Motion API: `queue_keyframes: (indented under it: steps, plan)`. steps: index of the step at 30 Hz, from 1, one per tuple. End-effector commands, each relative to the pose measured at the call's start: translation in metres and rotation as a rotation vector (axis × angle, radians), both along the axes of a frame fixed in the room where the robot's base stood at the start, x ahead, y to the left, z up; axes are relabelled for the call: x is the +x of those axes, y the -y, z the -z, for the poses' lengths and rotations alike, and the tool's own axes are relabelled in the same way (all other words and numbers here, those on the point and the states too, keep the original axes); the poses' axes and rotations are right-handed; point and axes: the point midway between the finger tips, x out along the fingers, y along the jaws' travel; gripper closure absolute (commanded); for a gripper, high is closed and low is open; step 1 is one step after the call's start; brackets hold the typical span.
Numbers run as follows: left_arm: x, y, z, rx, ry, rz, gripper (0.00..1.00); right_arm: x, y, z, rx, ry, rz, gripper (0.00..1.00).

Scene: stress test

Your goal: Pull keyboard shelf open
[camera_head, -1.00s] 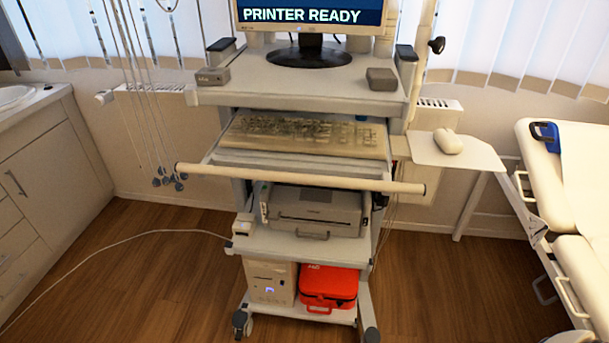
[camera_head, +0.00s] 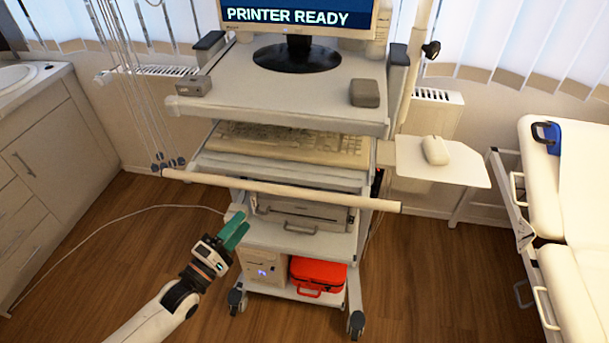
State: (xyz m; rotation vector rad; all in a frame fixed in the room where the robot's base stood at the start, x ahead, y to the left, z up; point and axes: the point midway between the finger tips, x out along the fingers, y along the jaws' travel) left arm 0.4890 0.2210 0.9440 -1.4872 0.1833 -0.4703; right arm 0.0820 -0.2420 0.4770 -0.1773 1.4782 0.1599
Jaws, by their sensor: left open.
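The keyboard shelf (camera_head: 283,172) sits under the top deck of a wheeled cart, with a beige keyboard (camera_head: 290,143) on it. A long pale handle bar (camera_head: 282,191) runs across the cart's front, just before the shelf. My left gripper (camera_head: 240,231) has green fingers and comes in from the lower left. It is open and appears empty. In the picture it lies below the left part of the bar, near the cart's lower left side, apart from the bar. My right gripper is out of view.
A mouse (camera_head: 435,150) rests on a side tray (camera_head: 440,172) at the right. A printer (camera_head: 300,218) and a red case (camera_head: 318,274) sit lower on the cart. Cables (camera_head: 128,85) hang at left. A white couch (camera_head: 575,230) stands right. Wooden floor is clear in front.

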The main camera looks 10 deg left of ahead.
Motion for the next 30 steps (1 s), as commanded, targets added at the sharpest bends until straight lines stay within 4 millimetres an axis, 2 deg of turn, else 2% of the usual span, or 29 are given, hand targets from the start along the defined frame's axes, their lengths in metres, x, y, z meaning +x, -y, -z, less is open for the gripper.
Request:
queue_keyframes:
  steps: [1,5,11,19,24,30]
  plan:
    - [0.001,0.002,-0.006,-0.015,0.005,0.008,0.56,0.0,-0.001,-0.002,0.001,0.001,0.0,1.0]
    - [0.012,0.007,-0.01,-0.023,0.008,0.009,0.56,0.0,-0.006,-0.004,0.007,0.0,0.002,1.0]
    - [0.047,0.022,-0.019,-0.022,0.009,0.007,0.56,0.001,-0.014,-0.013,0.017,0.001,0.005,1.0]
    - [0.09,0.043,-0.025,-0.02,0.005,0.008,0.56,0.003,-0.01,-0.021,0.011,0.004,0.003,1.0]
    - [0.104,0.049,-0.027,-0.018,0.004,0.008,0.56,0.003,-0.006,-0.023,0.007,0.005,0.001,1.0]
    - [0.107,0.051,-0.026,-0.018,0.003,0.008,0.56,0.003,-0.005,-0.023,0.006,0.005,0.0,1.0]
